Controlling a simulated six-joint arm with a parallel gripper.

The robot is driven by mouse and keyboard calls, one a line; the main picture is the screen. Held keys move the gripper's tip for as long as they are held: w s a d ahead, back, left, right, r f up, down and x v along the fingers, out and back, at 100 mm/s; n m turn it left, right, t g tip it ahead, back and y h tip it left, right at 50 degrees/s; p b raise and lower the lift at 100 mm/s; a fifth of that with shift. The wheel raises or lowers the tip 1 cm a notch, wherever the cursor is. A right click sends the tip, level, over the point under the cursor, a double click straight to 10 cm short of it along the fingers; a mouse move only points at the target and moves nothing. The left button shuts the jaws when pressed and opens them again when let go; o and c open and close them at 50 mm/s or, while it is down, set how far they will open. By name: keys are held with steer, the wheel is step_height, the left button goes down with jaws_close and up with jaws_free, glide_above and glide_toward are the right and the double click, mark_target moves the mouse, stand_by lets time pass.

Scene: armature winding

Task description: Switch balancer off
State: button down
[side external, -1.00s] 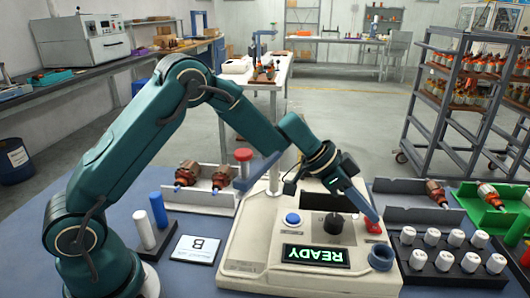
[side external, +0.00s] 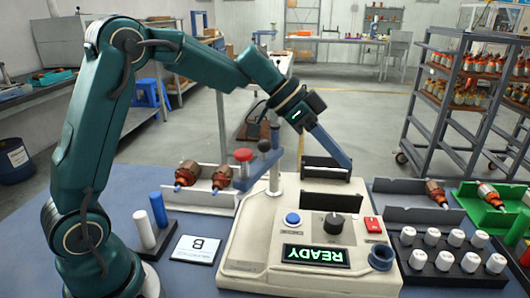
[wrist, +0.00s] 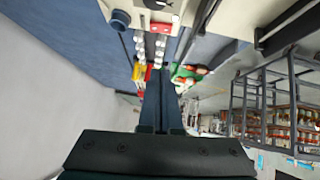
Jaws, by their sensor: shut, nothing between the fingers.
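The balancer (side external: 262,235) is a cream console on the blue bench. Its display (side external: 315,255) is lit with green "READY". A red switch (side external: 373,224) sits at the right of its panel, beside a black knob (side external: 334,222) and a blue button (side external: 292,218). My gripper (side external: 346,166) is shut and empty, its tips above the back of the balancer, behind the panel and apart from the switch. In the wrist view its fingers (wrist: 160,75) lie together. The red switch also shows there (wrist: 160,28), near the top.
A black rack of white caps (side external: 445,248) stands right of the balancer. Grey and green trays (side external: 490,215) with armatures lie behind it. Two more armatures (side external: 205,176) lie in a left tray.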

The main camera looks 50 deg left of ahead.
steer(key=shift+s+a+r, duration=0.15)
steer(key=shift+s+d+r, duration=0.1)
steer(key=shift+s+d, duration=0.35)
steer(key=shift+s, duration=0.05)
glide_toward(381, 227)
steer(key=w+d, duration=0.2)
steer(key=shift+w+d, duration=0.2)
steer(key=shift+d, duration=0.15)
steer(key=f, duration=0.3)
steer(key=shift+d, duration=0.2)
steer(key=shift+f, duration=0.55)
